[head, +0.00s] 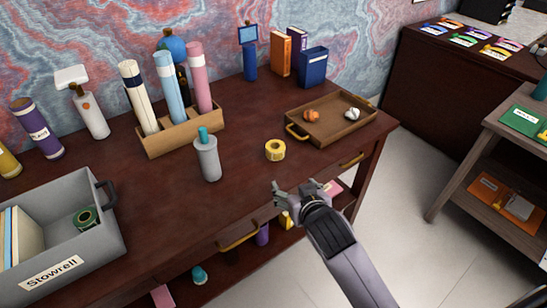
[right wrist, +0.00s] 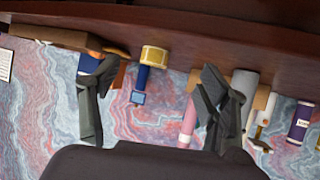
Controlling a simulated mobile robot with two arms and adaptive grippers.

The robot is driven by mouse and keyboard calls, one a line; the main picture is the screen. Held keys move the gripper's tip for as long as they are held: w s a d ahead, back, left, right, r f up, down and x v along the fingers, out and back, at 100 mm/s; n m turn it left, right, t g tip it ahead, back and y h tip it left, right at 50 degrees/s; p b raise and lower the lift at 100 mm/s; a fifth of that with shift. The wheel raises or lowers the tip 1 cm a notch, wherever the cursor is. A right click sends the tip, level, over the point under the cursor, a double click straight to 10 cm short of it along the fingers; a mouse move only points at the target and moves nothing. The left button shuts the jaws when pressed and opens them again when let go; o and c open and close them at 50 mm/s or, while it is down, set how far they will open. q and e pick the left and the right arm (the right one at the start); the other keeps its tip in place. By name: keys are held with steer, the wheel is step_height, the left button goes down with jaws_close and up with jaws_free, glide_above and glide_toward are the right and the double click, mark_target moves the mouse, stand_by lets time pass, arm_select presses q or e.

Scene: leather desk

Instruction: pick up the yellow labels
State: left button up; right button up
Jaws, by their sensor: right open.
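A roll of yellow labels (head: 275,150) lies on the dark red-brown desk (head: 240,190), near its front right part. My right gripper (head: 300,189) is open and empty at the desk's front edge, nearer to me than the roll and apart from it. In the right wrist view, which is upside down, the yellow roll (right wrist: 154,56) shows between the two spread fingers of the gripper (right wrist: 150,72), farther off. My left gripper is not in view.
A brown tray (head: 345,126) with an orange and a white crumpled piece stands right of the roll. A grey bottle (head: 207,158) stands left of it. A wooden holder (head: 180,137) with tubes is behind the bottle; a grey bin (head: 105,240) is at left. Desk around the roll is clear.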

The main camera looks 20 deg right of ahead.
step_height(320, 180, up, 4)
steer(key=w+t, duration=0.1)
steer(key=w, duration=0.1)
glide_toward(277, 150)
steer(key=x, duration=0.4)
steer(key=shift+w, duration=0.45)
steer(key=shift+x, duration=3.05)
steer(key=shift+s+f, duration=0.15)
steer(key=shift+f, duration=0.05)
steer(key=c, duration=1.3)
